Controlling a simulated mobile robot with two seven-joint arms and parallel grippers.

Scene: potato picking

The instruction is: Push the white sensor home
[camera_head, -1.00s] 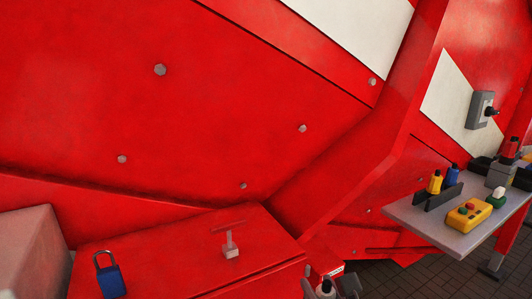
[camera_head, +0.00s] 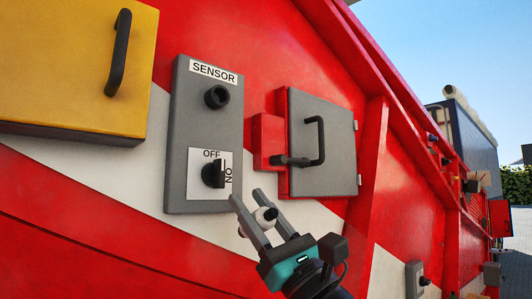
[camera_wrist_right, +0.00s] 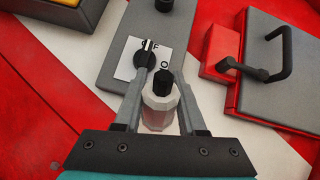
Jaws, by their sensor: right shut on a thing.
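The white sensor (camera_head: 265,218), with a black tip, is between the fingers of my right gripper (camera_head: 247,197), which is shut on it. In the right wrist view the sensor (camera_wrist_right: 158,114) sits between the fingers (camera_wrist_right: 159,78), its black end pointing away from the gripper. A grey panel (camera_head: 183,125) labelled SENSOR carries a round black socket (camera_head: 217,96) above a black OFF/ON knob (camera_head: 213,174). The gripper is below and right of the knob, and the sensor is apart from the socket. My left gripper is not in view.
A grey box door (camera_head: 338,140) with a black handle, on a red mount, stands right of the panel. A yellow cover (camera_head: 60,65) with a handle is at left. A small grey switch box (camera_head: 414,279) is at lower right.

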